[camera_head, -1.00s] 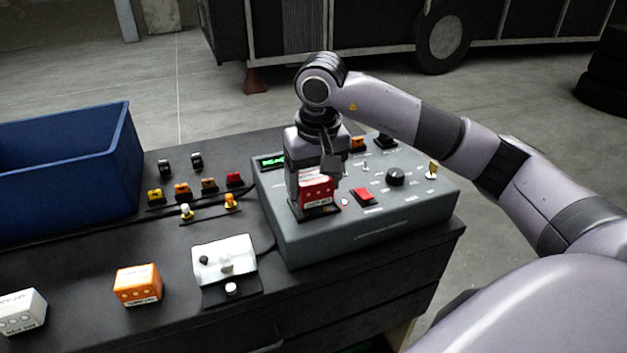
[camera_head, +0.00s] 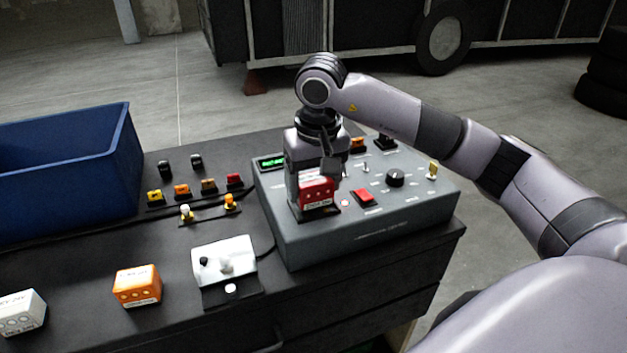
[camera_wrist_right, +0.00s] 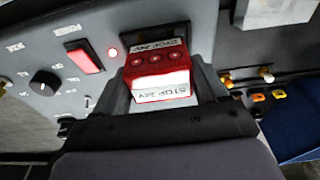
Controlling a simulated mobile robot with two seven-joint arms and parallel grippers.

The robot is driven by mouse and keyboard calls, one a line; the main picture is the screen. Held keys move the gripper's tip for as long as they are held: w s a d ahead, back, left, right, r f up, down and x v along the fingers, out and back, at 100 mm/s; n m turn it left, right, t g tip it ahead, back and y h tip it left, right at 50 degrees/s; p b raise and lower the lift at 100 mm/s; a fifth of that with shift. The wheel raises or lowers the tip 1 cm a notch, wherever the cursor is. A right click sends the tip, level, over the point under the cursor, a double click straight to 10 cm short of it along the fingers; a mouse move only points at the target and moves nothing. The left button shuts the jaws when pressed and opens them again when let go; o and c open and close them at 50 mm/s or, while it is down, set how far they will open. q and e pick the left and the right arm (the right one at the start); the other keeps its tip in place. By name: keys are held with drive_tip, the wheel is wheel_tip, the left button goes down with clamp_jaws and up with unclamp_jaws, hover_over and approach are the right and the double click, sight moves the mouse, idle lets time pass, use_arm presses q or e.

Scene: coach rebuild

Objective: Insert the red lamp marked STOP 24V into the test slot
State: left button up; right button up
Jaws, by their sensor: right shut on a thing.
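The red lamp marked STOP 24V (camera_head: 317,192) stands at the left part of the grey test box (camera_head: 345,237). My right gripper (camera_head: 316,200) points down over it and is shut on it. In the right wrist view the lamp (camera_wrist_right: 160,72) sits between the fingers, with its white label readable. The test slot is hidden under the lamp and gripper, so I cannot tell how deep the lamp sits. A small red light (camera_wrist_right: 112,52) glows beside it on the panel. My left gripper is not in view.
The box carries a red switch (camera_head: 363,196), a black knob (camera_head: 395,179) and a small green display (camera_head: 271,163). To the left are an orange lamp (camera_head: 137,286), a white lamp (camera_head: 21,313), a white-topped device (camera_head: 224,260), several small coloured parts and a blue bin (camera_head: 70,170).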

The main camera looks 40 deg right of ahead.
sight(316, 182)
drive_tip(key=shift+f+b, duration=0.55)
drive_tip(key=shift+f, duration=0.1)
idle(0.3)
drive_tip(key=o, duration=0.8)
drive_tip(key=shift+o, duration=0.2)
drive_tip(key=shift+s+a+r+p, duration=0.1)
drive_tip(key=shift+s+r+p, duration=0.1)
drive_tip(key=shift+r+p, duration=1)
drive_tip(key=shift+s+d+r+p, duration=0.15)
drive_tip(key=shift+r+p, duration=0.6)
drive_tip(key=shift+r, duration=0.85)
drive_tip(key=shift+s+a+r+p, duration=0.2)
drive_tip(key=shift+r+p, duration=0.8)
drive_tip(key=shift+r, duration=0.4)
drive_tip(key=shift+s+r+p, duration=0.25)
drive_tip(key=shift+r+p, duration=0.1)
drive_tip(key=shift+r, duration=0.95)
